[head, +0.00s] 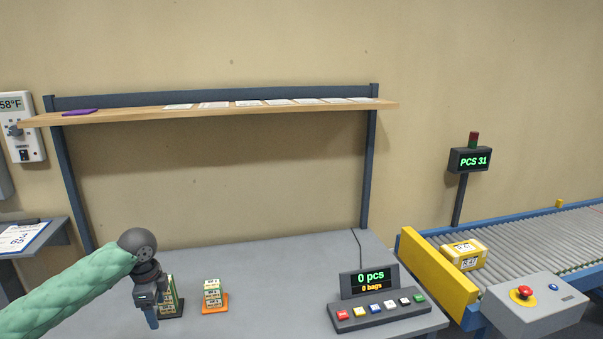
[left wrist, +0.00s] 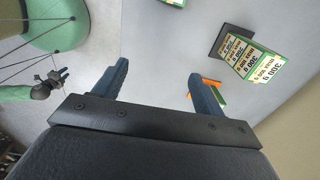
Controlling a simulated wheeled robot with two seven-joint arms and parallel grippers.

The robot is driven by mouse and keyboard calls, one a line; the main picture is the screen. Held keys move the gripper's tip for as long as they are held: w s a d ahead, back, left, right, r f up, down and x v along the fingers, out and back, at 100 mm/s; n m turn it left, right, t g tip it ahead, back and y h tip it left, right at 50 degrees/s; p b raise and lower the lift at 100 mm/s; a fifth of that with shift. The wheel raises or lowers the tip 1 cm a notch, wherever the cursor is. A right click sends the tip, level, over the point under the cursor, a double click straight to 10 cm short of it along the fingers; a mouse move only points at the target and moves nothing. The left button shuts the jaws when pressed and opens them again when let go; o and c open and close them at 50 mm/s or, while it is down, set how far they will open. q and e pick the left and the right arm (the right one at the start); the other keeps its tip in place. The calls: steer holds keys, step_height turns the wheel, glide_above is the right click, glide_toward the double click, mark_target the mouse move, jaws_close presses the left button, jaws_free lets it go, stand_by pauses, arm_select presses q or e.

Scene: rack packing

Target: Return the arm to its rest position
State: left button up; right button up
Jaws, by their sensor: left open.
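My left gripper (head: 152,316) is at the lower left of the head view, at the end of the green-sleeved arm, pointing down over the grey table (head: 270,260). In the left wrist view its two fingers (left wrist: 158,75) stand wide apart with nothing between them. A stack of labelled packs on a black base (head: 171,300) is partly hidden behind the gripper in the head view. Another stack on an orange base (head: 213,296) stands to its right. In the left wrist view a small dark gripper on a green arm (left wrist: 46,88) shows at the left, its jaws too small to read.
A wooden shelf (head: 140,114) with flat cards and a purple item (head: 80,112) spans above the table. A button console (head: 376,312) reads 0 pcs. A conveyor (head: 530,238) with a yellow pack (head: 463,254) stands at right. The table's middle is clear.

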arm_select(q)
steer(key=s+d+f+n+t+h, duration=0.2)
steer(key=s+d+f+n, duration=0.2)
steer(key=s+d+f, duration=1.4)
steer(key=s+a+f+n+t+y, duration=0.15)
steer(key=s+n, duration=0.75)
steer(key=s, duration=0.9)
steer(key=s+d+f+g, duration=0.1)
steer(key=s+d+f, duration=0.1)
steer(key=f, duration=1.5)
steer(key=s+d+f+g, duration=0.1)
steer(key=s+d+f, duration=0.1)
steer(key=f, duration=1.6)
steer(key=shift+f+g, duration=0.25)
steer(key=shift+g, duration=0.1)
